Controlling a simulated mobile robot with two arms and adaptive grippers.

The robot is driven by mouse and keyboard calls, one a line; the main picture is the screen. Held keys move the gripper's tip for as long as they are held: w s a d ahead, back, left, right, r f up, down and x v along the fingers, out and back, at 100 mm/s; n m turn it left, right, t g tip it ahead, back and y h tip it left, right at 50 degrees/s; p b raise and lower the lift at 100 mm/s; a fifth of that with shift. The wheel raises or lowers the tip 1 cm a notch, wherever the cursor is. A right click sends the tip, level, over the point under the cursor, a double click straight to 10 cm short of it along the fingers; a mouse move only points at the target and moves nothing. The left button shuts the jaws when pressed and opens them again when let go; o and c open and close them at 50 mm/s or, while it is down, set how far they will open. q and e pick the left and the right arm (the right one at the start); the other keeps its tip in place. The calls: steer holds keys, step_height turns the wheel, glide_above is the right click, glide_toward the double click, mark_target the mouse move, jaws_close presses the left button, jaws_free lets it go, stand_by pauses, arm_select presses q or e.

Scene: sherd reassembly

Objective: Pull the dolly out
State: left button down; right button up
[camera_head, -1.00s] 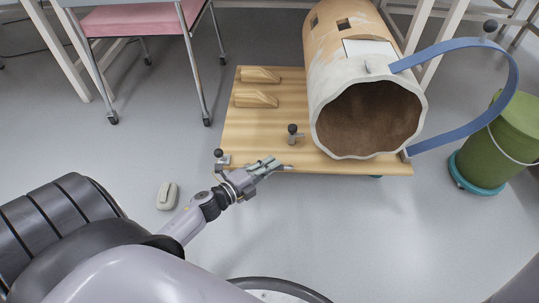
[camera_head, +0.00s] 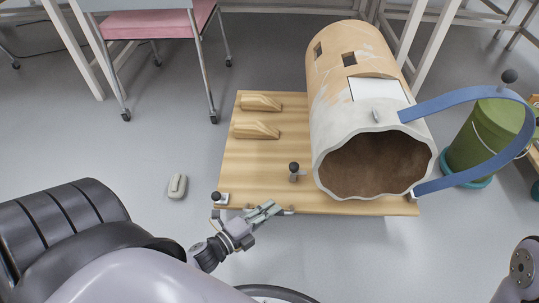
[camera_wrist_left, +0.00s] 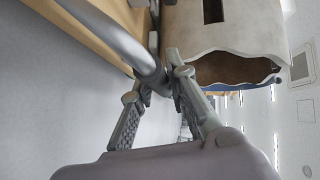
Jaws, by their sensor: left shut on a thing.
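The dolly (camera_head: 250,170) is a low, pale wooden platform on the floor in the head view. A large cream and tan pottery vessel (camera_head: 330,90) lies on its side on it, its jagged open end facing me. My left gripper (camera_head: 268,211) is at the dolly's front edge. In the left wrist view, the left gripper's fingers (camera_wrist_left: 158,82) are closed around a grey bar handle (camera_wrist_left: 125,42) beside the platform edge. The vessel's rim (camera_wrist_left: 235,45) shows just beyond. My right gripper is not in view.
Two wooden wedges (camera_head: 256,131) and a dark-knobbed clamp (camera_head: 295,171) sit on the dolly. A blue strap (camera_head: 470,97) arches from the vessel, near a green bin (camera_head: 475,145). A pink-seated chair (camera_head: 150,24) and white table legs stand behind. A small pale device (camera_head: 177,186) lies on the floor.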

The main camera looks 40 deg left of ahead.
arm_select(q)
steer(key=shift+s, duration=0.15)
steer(key=c, duration=1.5)
jaws_free()
steer(key=shift+c, duration=0.2)
steer(key=v, duration=1.2)
steer(key=shift+d, duration=0.1)
